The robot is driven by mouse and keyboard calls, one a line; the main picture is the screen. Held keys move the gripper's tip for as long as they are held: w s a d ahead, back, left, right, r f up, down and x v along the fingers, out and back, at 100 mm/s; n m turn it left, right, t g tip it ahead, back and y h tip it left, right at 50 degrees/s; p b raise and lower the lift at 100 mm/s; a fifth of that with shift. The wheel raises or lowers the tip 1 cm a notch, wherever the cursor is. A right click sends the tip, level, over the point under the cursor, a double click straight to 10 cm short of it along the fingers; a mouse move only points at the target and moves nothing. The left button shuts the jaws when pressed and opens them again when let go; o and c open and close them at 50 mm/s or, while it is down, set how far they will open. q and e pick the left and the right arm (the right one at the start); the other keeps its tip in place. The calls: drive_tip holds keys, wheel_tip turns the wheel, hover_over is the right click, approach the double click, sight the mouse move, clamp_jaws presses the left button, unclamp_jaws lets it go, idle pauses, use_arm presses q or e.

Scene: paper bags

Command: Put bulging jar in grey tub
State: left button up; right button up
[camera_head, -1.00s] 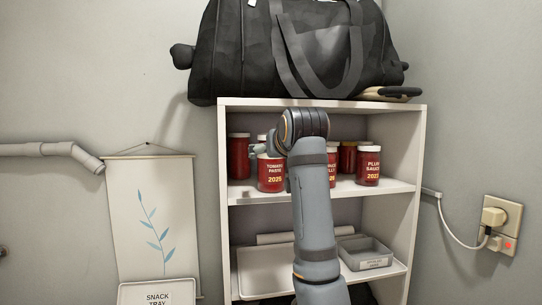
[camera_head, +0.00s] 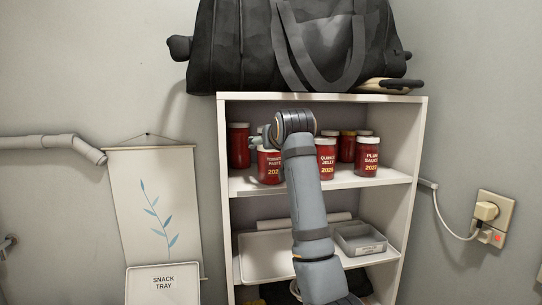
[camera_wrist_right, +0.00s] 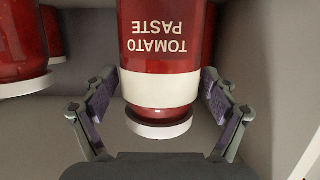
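My right gripper (camera_head: 260,141) reaches into the top compartment of the white shelf, at the tomato paste jar (camera_head: 269,167). In the right wrist view the open fingers (camera_wrist_right: 160,105) stand on both sides of this red jar (camera_wrist_right: 160,65), which appears upside down, with a small gap on each side. A quince jelly jar (camera_head: 326,159) and a plum sauce jar (camera_head: 367,158) stand to the right. I cannot tell for sure which jar bulges. The grey tub (camera_head: 361,241) sits on the lower shelf at the right, with a label on its front. My left gripper is not in view.
More red jars (camera_head: 238,147) stand behind and to the left on the top shelf. A white tray (camera_head: 268,262) lies left of the tub. A black duffel bag (camera_head: 250,45) rests on the shelf unit. A snack tray (camera_head: 163,285) is at lower left.

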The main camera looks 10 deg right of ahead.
drive_tip(key=c, duration=0.5)
drive_tip(key=shift+r, duration=0.15)
drive_tip(key=shift+c, duration=0.9)
drive_tip(key=shift+w+r+p, duration=0.15)
drive_tip(key=shift+r+p, duration=0.2)
drive_tip(key=shift+p, duration=0.05)
drive_tip(key=shift+r+p, duration=0.7)
drive_tip(key=shift+r, duration=0.15)
